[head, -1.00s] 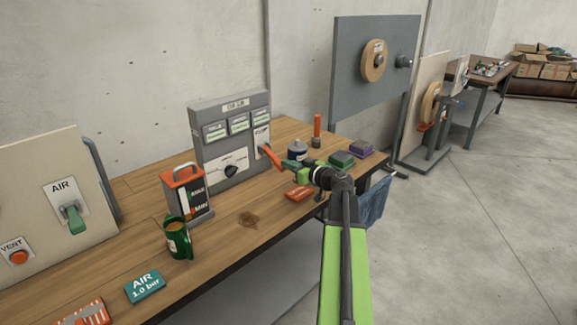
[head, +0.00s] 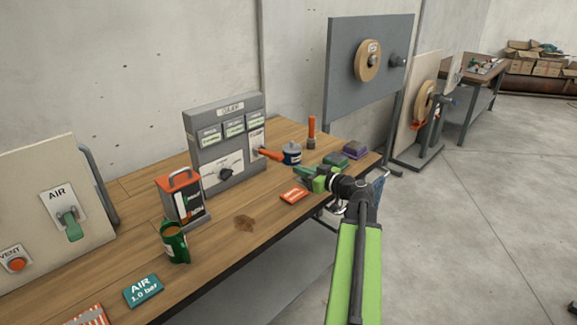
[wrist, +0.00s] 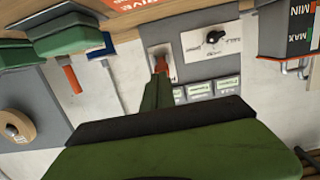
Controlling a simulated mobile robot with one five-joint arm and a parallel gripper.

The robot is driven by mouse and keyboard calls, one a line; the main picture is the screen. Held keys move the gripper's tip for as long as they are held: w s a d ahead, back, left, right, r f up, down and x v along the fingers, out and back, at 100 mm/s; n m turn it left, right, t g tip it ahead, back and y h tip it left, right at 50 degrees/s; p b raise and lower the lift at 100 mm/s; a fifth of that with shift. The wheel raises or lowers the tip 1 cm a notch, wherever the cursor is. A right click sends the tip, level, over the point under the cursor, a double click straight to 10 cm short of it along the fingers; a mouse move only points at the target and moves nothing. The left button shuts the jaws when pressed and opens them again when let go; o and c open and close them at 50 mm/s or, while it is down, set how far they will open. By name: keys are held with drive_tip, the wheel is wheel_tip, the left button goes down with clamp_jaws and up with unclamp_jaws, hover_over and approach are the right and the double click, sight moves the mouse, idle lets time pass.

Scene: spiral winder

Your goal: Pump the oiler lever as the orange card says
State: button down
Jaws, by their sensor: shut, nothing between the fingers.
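The grey oiler panel (head: 228,150) stands on the wooden bench, with several green-lit windows and a black knob. Its orange lever (head: 270,154) sticks out from a white plate on the right side, near level. My gripper (head: 298,171) is shut and empty, a little right of and below the lever's end in the head view. In the wrist view the lever (wrist: 160,66) shows just beyond my green fingertips (wrist: 159,80); I cannot tell whether they touch. The orange card (head: 293,196) lies flat on the bench below my gripper; its writing is too small to read.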

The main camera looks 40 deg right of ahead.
drive_tip(key=s, duration=0.2)
drive_tip(key=shift+s+d+f, duration=0.15)
drive_tip(key=shift+s, duration=0.2)
idle(0.5)
